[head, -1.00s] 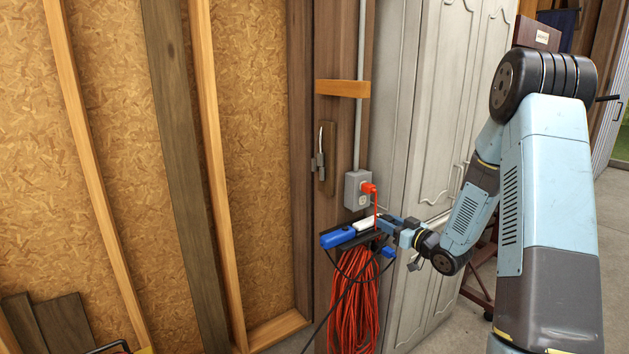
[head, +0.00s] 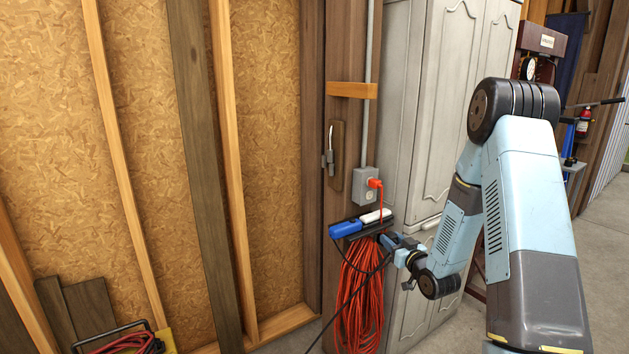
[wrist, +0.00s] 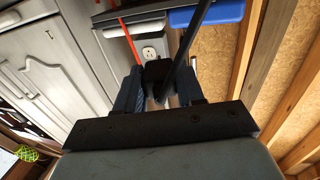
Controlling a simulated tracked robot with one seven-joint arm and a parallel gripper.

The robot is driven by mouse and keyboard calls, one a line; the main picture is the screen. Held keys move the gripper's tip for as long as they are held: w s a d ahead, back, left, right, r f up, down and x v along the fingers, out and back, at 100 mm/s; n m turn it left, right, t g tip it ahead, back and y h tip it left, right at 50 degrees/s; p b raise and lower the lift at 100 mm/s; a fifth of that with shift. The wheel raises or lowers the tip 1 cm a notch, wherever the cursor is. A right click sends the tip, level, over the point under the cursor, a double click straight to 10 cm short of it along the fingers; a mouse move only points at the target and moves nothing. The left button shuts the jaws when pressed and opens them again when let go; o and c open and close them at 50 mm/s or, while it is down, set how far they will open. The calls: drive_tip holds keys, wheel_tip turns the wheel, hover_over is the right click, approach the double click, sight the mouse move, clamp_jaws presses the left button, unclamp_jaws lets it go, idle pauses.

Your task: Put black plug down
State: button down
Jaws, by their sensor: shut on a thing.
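The black plug (wrist: 157,70) is between the two fingers of my gripper (wrist: 157,88) in the wrist view, with its black cable running up past the right finger. In the head view my gripper (head: 388,241) is just below and right of the small shelf, beside the hanging orange cord. The plug itself is too small to make out there. The black cable (head: 350,296) runs from the gripper down to the left, across the orange cord. The grey outlet box (head: 362,186) is above, with an orange plug (head: 375,184) in it. One free socket (wrist: 149,52) shows in the wrist view.
An orange cord coil (head: 358,300) hangs beneath. A grey cabinet (head: 408,130) stands close on the right. Planks and a black-handled thing (head: 118,340) are at lower left.

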wheel_tip(320, 180, down, 10)
drive_tip(key=s+m+t+h, duration=0.1)
drive_tip(key=s+m+h, duration=0.1)
drive_tip(key=m+h, duration=0.2)
drive_tip(key=shift+a+h, duration=0.2)
drive_tip(key=shift+h, duration=0.9)
drive_tip(key=shift+s, duration=0.1)
